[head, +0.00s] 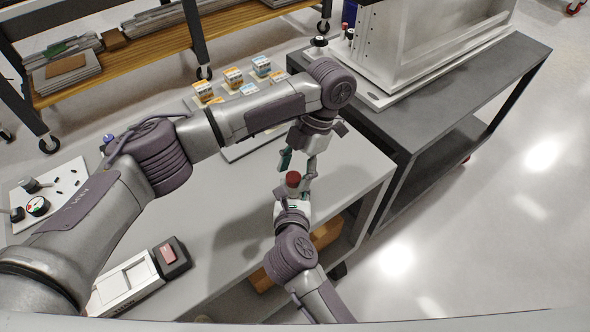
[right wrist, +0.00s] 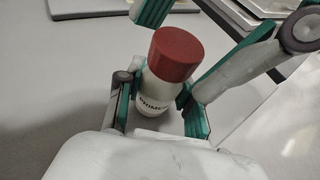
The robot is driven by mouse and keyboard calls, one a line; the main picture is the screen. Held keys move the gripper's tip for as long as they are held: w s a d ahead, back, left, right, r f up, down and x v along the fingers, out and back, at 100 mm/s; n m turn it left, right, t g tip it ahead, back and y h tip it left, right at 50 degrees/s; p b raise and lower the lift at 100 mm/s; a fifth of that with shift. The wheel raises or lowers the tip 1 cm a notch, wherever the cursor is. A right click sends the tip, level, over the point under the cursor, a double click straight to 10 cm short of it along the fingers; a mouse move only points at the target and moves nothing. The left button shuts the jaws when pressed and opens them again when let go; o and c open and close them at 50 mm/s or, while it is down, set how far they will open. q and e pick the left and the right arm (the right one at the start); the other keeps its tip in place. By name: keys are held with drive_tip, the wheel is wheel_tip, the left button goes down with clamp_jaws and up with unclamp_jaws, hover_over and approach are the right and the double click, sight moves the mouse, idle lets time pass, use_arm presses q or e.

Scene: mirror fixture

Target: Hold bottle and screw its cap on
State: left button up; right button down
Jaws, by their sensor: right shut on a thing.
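A white bottle (right wrist: 155,95) with dark lettering stands upright between the fingers of my right gripper (right wrist: 160,108), which is shut on it. A red cap (right wrist: 175,54) sits on top of the bottle; I cannot tell how tightly. The cap (head: 293,178) also shows in the head view, above my right gripper (head: 292,203), with the bottle mostly hidden. My left gripper (head: 297,168) reaches down from above, its fingers spread wide near the cap. In the right wrist view its green-padded fingers (right wrist: 200,45) lie on either side of the cap, seemingly not touching it.
The grey table (head: 235,215) is clear around the grippers. Several small boxes (head: 233,77) stand on a panel at the back. A white device (head: 130,283) lies at the front left, a control plate (head: 50,190) at the far left. A dark cart (head: 440,100) adjoins on the right.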

use_arm(q)
drive_tip(key=shift+r, duration=2.25)
drive_tip(key=shift+c, duration=0.5)
